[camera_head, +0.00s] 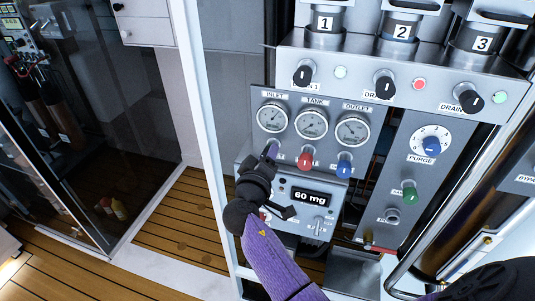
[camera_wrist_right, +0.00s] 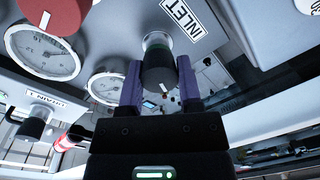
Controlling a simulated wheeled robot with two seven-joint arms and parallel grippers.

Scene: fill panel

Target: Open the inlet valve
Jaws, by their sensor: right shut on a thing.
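The inlet valve knob (camera_wrist_right: 160,68) is dark with a greenish band and a pale mark line. It sits on a silvery stem beside the INLET label (camera_wrist_right: 181,18) in the right wrist view. My right gripper (camera_wrist_right: 160,92) is shut on this knob, one purple finger on each side. In the head view my right gripper (camera_head: 271,149) is at the panel below the inlet gauge (camera_head: 272,117), and it mostly hides the knob there. My left gripper is not in view.
A red knob (camera_head: 305,160) and a blue knob (camera_head: 344,168) sit close to the right of my gripper. Above are the tank gauge (camera_head: 311,123), outlet gauge (camera_head: 352,130) and drain knobs (camera_head: 384,84). Below is a 60 mg display (camera_head: 310,197). A white post (camera_head: 205,110) stands at left.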

